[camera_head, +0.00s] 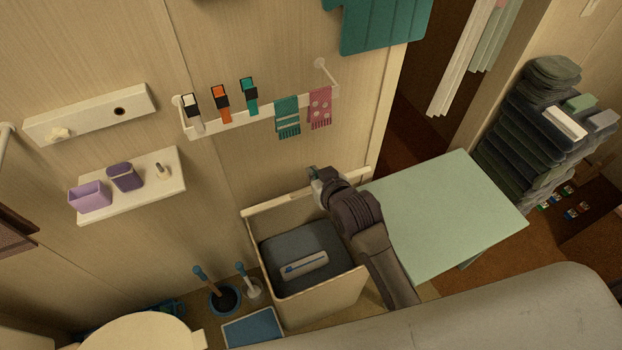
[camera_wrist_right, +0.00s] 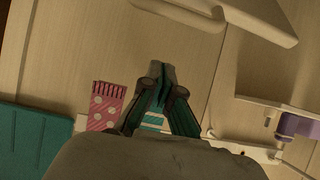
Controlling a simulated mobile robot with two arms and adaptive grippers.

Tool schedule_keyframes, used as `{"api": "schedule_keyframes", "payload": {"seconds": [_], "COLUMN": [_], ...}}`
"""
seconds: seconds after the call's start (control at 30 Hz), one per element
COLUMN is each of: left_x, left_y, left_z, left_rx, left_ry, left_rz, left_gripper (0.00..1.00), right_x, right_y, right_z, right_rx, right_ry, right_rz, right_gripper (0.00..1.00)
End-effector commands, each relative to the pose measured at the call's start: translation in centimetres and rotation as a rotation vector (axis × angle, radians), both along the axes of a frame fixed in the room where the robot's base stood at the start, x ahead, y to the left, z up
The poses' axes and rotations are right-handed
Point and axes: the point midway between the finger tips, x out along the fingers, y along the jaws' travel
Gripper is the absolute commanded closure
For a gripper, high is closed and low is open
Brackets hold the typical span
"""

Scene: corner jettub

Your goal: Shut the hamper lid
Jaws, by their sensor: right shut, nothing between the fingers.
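The hamper (camera_head: 318,300) is a cream box against the wall with its top open and dark grey cloth inside. Its lid (camera_head: 282,205) stands raised at the back near the wall, seen almost edge-on in the head view. A pale slab at the top of the right wrist view (camera_wrist_right: 235,18) looks like the lid's edge. My right gripper (camera_head: 313,173) is shut and empty, just above the lid's top edge, close to the wall. Its closed fingertips also show in the right wrist view (camera_wrist_right: 162,78). Whether it touches the lid I cannot tell. My left gripper is not in view.
A pale green table (camera_head: 450,215) stands right of the hamper. A white box with a blue stick (camera_head: 305,266) lies on the cloth inside.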

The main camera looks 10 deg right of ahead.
Motion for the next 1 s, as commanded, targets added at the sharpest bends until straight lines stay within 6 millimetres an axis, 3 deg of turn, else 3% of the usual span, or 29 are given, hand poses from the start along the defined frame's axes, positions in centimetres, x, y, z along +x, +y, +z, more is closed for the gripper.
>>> {"api": "schedule_keyframes", "payload": {"seconds": [0.27, 0.3, 0.5, 1.0], "left_x": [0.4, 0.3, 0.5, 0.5], "left_y": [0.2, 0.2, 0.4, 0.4], "left_z": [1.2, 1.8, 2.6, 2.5], "left_rx": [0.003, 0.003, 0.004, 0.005], "left_ry": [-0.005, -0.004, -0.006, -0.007], "left_rz": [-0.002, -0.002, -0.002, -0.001], "left_gripper": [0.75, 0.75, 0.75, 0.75], "right_x": [4.0, 3.0, 1.2, 0.8], "right_y": [0.8, 0.6, 0.2, 0.1], "right_z": [-2.3, -2.8, -4.4, -5.0], "right_rx": [0.000, -0.001, -0.001, 0.000], "right_ry": [0.002, 0.007, 0.003, -0.002], "right_rz": [0.000, -0.001, -0.001, 0.000], "right_gripper": [1.00, 1.00, 1.00, 1.00]}}
